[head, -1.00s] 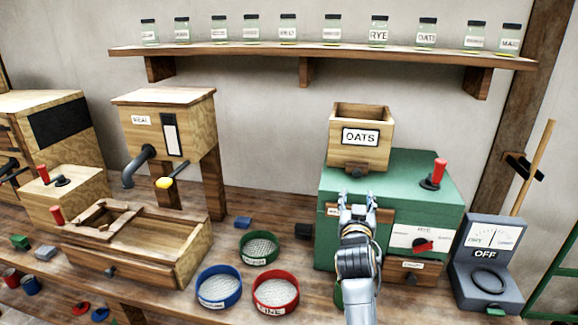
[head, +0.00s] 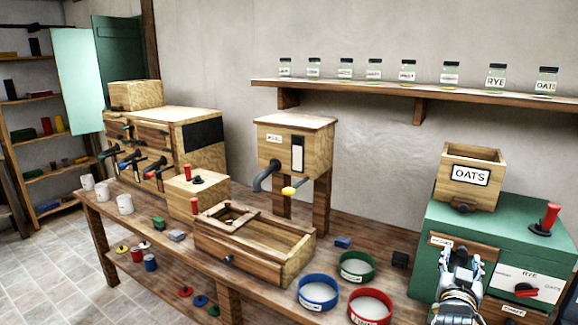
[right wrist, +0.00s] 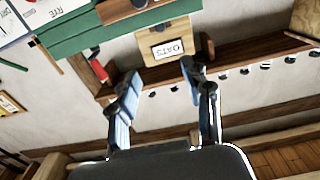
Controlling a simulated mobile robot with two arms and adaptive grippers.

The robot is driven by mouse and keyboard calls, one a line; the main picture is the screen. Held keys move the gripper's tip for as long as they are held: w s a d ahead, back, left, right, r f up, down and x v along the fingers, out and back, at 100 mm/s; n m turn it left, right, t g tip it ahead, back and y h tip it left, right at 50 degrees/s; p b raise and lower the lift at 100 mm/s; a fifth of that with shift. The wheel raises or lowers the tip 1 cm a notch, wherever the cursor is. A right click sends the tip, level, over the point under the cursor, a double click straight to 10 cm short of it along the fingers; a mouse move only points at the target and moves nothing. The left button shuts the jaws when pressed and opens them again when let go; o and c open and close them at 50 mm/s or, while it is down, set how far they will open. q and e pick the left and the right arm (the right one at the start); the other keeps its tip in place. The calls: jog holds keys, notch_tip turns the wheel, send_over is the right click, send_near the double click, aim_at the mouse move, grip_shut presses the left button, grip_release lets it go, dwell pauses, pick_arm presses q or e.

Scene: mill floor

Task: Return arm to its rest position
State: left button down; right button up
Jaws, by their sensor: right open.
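My right gripper (head: 461,262) is in the head view at the lower right, in front of the green machine (head: 500,225). Its fingers are apart with nothing between them. The right wrist view also shows the open fingers (right wrist: 160,85), with the wooden OATS hopper (right wrist: 166,48) beyond them. In the head view the OATS hopper (head: 470,178) sits on top of the green machine, next to a red-handled lever (head: 548,220). The gripper covers part of the machine's front. My left gripper is out of view.
A wooden bench (head: 190,245) carries a blue sieve (head: 318,291), a green sieve (head: 357,266), a red sieve (head: 371,306) and a wooden sifter box (head: 255,245). A meal bin (head: 296,140) stands behind them. A wall shelf (head: 400,97) holds several jars. Floor (head: 60,265) is clear at left.

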jog(key=a+f+n+g+y, duration=0.1)
jog(key=a+f+n+y, duration=0.2)
jog(key=f, duration=0.8)
jog(key=a+f+n+g+y, duration=0.15)
jog(key=a+f, duration=0.35)
jog(key=f, duration=0.6)
jog(key=s+a+f+n+g+y, duration=0.1)
jog(key=s+a+f, duration=0.1)
jog(key=s+f, duration=0.35)
jog(key=s+a+f+n+g+y, duration=0.1)
jog(key=s+a+f, duration=0.1)
jog(key=f, duration=0.7)
jog(key=s+a+f+g+y, duration=0.1)
jog(key=s+a+f+y, duration=0.15)
jog(key=f, duration=0.45)
jog(key=s+a+f+n+g, duration=0.1)
jog(key=s+f+g, duration=0.1)
jog(key=s+f, duration=0.7)
jog(key=s+a+f+g, duration=0.15)
jog(key=s+f, duration=0.35)
jog(key=s, duration=0.7)
jog(key=s+f+n+g, duration=0.1)
jog(key=s+f+g, duration=0.2)
jog(key=s+f, duration=0.6)
jog(key=s+d+g, duration=0.1)
jog(key=s+g, duration=0.1)
jog(key=s, duration=1.3)
jog(key=shift+s+d+f+y, duration=0.15)
jog(key=shift+s+f+y, duration=0.1)
jog(key=shift+f+y, duration=0.05)
